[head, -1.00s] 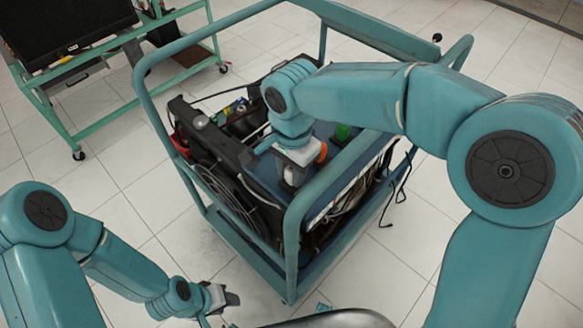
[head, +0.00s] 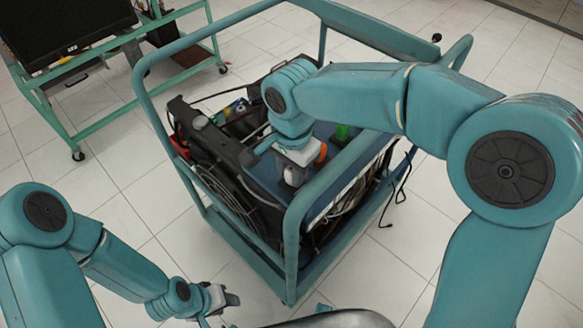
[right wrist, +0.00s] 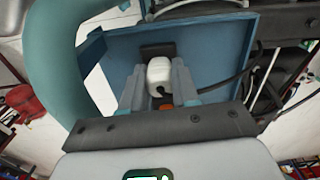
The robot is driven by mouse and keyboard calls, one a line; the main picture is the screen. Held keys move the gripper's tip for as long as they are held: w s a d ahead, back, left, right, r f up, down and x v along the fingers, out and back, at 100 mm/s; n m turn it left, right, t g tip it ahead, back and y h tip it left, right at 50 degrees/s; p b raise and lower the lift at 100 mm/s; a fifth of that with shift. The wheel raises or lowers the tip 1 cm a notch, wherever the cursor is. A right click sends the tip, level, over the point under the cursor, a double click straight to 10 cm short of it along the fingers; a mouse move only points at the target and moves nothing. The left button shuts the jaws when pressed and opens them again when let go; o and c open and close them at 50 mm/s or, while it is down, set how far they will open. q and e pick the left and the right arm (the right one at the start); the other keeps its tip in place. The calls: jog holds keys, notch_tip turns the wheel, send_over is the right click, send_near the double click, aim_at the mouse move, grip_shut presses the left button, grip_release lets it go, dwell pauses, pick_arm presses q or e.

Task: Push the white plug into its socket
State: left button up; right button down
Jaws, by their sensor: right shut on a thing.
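The white plug (right wrist: 159,74) sits between the two grey fingers of my right gripper (right wrist: 159,86) in the right wrist view. The gripper is shut on it. Just beyond the plug is a dark socket block (right wrist: 157,50) on a blue panel (right wrist: 212,55). The plug's far end overlaps the block's lower edge in this view, and I cannot tell how deep it sits. In the head view my right gripper (head: 292,172) reaches down inside the engine stand. My left gripper (head: 224,299) hangs low at the front left, away from the stand; its jaw opening is unclear.
A teal tube frame (head: 292,235) surrounds the engine trainer, with a rail close to my right gripper. A black cable (right wrist: 228,84) runs beside the panel. A green trolley (head: 62,125) with a black screen (head: 68,30) stands back left. The tiled floor at left is clear.

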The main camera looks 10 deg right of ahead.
jog(key=shift+f, duration=0.25)
dwell(0.3)
jog(key=c, duration=0.8)
grip_release()
jog(key=shift+r+p, duration=2.65)
jog(key=shift+r, duration=0.95)
grip_shut()
